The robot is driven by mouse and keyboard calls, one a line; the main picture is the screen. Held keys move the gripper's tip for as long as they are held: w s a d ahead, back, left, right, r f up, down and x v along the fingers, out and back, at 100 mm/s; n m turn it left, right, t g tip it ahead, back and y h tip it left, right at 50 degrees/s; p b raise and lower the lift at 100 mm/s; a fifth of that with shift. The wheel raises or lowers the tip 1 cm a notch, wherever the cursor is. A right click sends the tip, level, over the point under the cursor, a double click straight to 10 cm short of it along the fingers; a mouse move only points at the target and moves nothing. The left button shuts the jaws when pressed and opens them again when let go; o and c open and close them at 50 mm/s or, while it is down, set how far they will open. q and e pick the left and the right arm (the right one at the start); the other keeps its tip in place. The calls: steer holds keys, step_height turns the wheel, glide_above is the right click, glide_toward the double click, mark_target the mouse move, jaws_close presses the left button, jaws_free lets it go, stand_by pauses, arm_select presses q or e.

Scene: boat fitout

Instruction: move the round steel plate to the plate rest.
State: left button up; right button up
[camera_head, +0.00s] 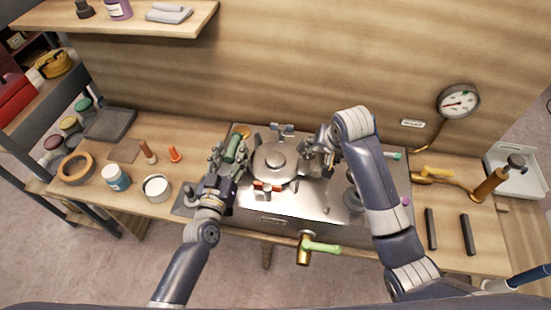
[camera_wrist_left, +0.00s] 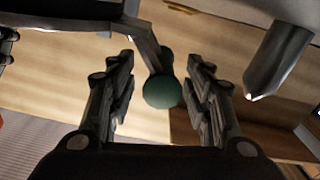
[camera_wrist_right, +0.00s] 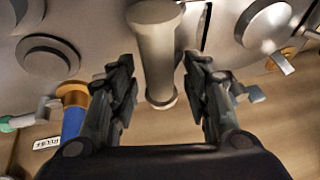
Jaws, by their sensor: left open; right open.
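The round steel plate (camera_head: 275,163), with a raised knob at its middle, lies on the steel worktop (camera_head: 315,207) between my two grippers. My left gripper (camera_head: 229,155) is open at its left. A green rounded handle (camera_head: 233,148) sits between the fingers; its end shows in the left wrist view (camera_wrist_left: 163,91), with gaps either side. My right gripper (camera_head: 318,153) is open at the plate's right. In the right wrist view, a pale grey cylinder (camera_wrist_right: 157,55) stands between its open fingers. Which thing is the plate rest I cannot tell; two dark bars (camera_head: 431,228) lie at the right.
A brass lever (camera_head: 450,180) and a gauge (camera_head: 458,102) are at the right.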

arm_select(q)
steer(key=shift+a, duration=0.1)
jaws_close()
arm_select(e)
jaws_close()
arm_select(q)
steer(key=shift+w+r, duration=0.1)
steer(key=shift+r, duration=0.15)
arm_select(e)
steer(key=shift+w+d+r, duration=0.1)
steer(key=shift+r, duration=0.05)
arm_select(q)
steer(key=shift+r+p, duration=0.1)
steer(key=shift+p, duration=0.2)
arm_select(e)
steer(key=shift+r, duration=0.1)
